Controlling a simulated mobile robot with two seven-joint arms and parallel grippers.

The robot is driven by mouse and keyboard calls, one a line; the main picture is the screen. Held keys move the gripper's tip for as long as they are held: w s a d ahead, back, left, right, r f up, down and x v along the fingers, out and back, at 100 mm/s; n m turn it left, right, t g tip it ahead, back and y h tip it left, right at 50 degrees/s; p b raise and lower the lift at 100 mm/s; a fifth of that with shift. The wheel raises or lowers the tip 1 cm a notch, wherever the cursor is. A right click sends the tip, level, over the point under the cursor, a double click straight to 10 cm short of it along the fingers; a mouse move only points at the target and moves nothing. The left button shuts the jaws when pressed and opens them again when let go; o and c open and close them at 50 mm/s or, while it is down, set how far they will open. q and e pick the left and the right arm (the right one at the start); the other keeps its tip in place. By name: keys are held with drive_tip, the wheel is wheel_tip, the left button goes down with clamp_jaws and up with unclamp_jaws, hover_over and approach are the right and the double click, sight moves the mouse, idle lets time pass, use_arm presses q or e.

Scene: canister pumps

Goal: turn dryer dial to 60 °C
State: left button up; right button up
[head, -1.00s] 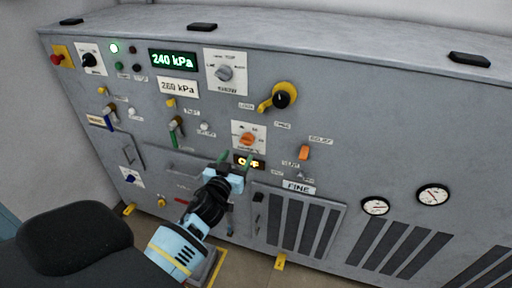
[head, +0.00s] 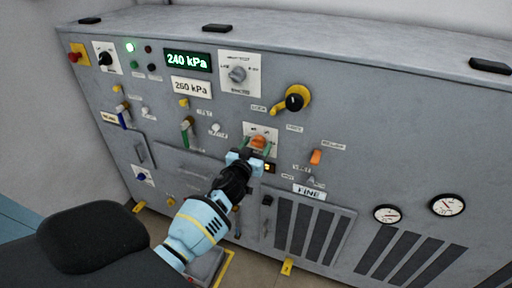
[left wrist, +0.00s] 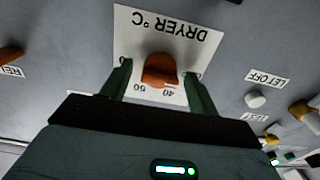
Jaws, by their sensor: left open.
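The orange dryer dial (head: 258,142) sits on a white plate on the grey panel. In the left wrist view the dial (left wrist: 159,71) appears upside down under the label "DRYER °C", with marks that look like 40 and 50 near its lower edge. Its pointer setting cannot be read clearly. My left gripper (head: 256,149) is open, with its green fingers on either side of the dial; it also shows in the left wrist view (left wrist: 157,78). Gaps show between fingers and dial. My right gripper is not in view.
A green display (head: 187,61) reads 240 kPa.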

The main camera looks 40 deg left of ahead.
use_arm(q)
drive_tip(key=c, duration=1)
drive_tip(key=shift+o, duration=0.2)
